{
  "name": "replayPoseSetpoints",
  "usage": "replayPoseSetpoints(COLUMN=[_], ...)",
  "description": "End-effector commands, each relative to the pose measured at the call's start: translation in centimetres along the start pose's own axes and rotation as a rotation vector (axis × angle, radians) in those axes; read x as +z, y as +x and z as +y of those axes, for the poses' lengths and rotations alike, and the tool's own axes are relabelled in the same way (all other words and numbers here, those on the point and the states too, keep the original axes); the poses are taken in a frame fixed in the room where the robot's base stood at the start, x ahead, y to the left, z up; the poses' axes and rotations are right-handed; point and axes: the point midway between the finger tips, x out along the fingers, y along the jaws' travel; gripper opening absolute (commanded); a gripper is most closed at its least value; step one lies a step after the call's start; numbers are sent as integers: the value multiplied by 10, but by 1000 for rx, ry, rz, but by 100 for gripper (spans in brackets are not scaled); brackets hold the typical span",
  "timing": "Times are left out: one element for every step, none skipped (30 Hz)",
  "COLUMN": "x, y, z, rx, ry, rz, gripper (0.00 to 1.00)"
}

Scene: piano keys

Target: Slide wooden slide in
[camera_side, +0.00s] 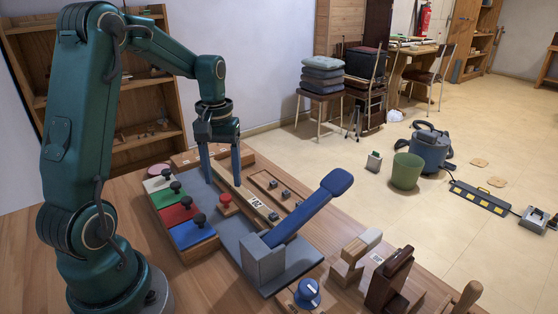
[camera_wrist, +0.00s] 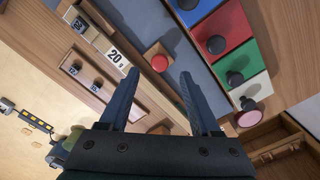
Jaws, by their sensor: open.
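A long pale wooden slide (camera_side: 240,190) with a white "20" label lies in a track on the bench and has a small dark knob near its front end. It also shows in the wrist view (camera_wrist: 98,42), where it runs diagonally and passes under my left-hand finger. My gripper (camera_side: 222,180) points down over the back part of the slide, with its two blue-grey fingers apart. In the wrist view my gripper (camera_wrist: 160,74) is empty between the fingertips. I cannot tell whether a finger touches the slide. The slide's back end is partly hidden by the fingers.
A red button (camera_side: 226,202) stands close left of the slide. Blue, red, green and white keys with black knobs (camera_side: 186,202) lie further left. A wooden plate with two knobs (camera_side: 275,187) is to the right. A big blue lever (camera_side: 310,208) rises in front.

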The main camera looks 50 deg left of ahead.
Motion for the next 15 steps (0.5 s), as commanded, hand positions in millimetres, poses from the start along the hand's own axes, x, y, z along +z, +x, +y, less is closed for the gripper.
replayPoseSetpoints(x=[1,1,1,1,2,1,1,1,1,1,1,1,1,1,0], y=[6,9,15,19,23,28,32,34,38,40,42,44,45,45,46], z=[0,0,0,0,0,0,0,0,0,0,0,0,0,0,0], rx=[0,-1,-1,-1,-1,-1,0,0,0,0,0,0,1,1,1], ry=[-1,0,1,1,1,2,2,2,2,2,2,2,2,3,3], rz=[-3,-4,-5,-5,-4,-4,-4,-3,-2,-2,-2,0,1,1,2], gripper=[64,64,64,64,64,64,64,64,64,64,64,64,64,64,64])
